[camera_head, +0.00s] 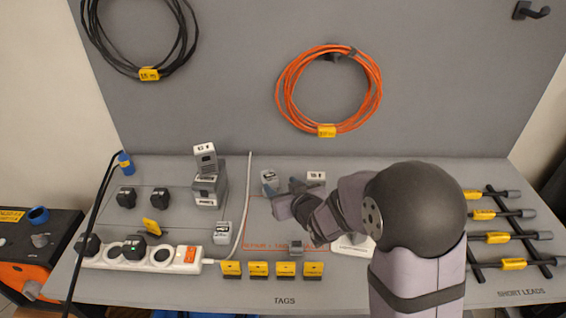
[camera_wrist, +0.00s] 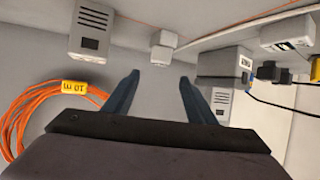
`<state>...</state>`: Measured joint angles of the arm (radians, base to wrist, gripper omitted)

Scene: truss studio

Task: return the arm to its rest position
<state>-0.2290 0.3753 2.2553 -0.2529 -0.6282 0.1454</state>
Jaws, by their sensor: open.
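My gripper (camera_head: 290,190) is over the middle of the grey workbench (camera_head: 150,285), and my arm reaches in from the right front. The fingertips are partly hidden in the head view. In the wrist view my gripper (camera_wrist: 158,90) has its two dark blue fingers apart, with only a plain grey surface showing between them. Beyond the fingertips is a small white block (camera_wrist: 163,45), apart from them. In the head view a small grey adapter (camera_head: 269,180) and a white-topped block (camera_head: 316,178) stand close behind the gripper. I cannot tell whether it touches either.
A white power strip (camera_head: 195,266) lies at the front left, with a stack of grey adapters (camera_head: 207,185) behind it. Several yellow tags (camera_head: 285,268) line the front edge. An orange cable coil (camera_head: 328,90) hangs on the back panel. Short leads (camera_head: 510,237) lie on a right-hand rack.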

